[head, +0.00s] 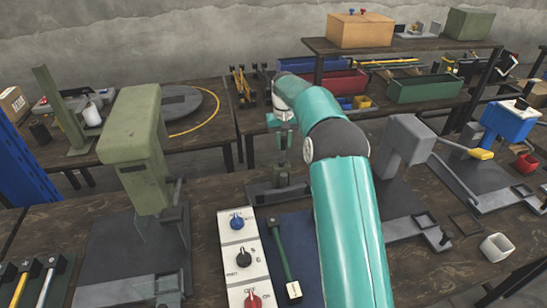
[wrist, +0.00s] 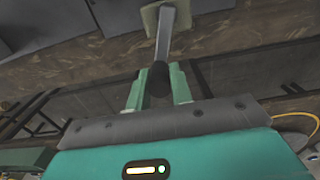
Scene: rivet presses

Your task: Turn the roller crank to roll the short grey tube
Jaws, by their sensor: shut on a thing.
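My gripper (head: 283,155) is at the far end of my teal arm, low above the back of the near bench, beside a small grey block (head: 282,190). In the wrist view its two green fingers (wrist: 158,88) are shut on a dark round knob (wrist: 160,76). A grey bar (wrist: 164,38) runs from the knob to a pale squarish piece (wrist: 150,16); this looks like the crank, but its mount is not clear. My arm hides part of this spot in the head view. I cannot pick out the short grey tube with certainty.
A green press (head: 137,140) stands at left, a grey press (head: 408,140) and a blue press (head: 510,120) at right. A white switch panel (head: 240,262) and a green lever (head: 280,250) are near.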

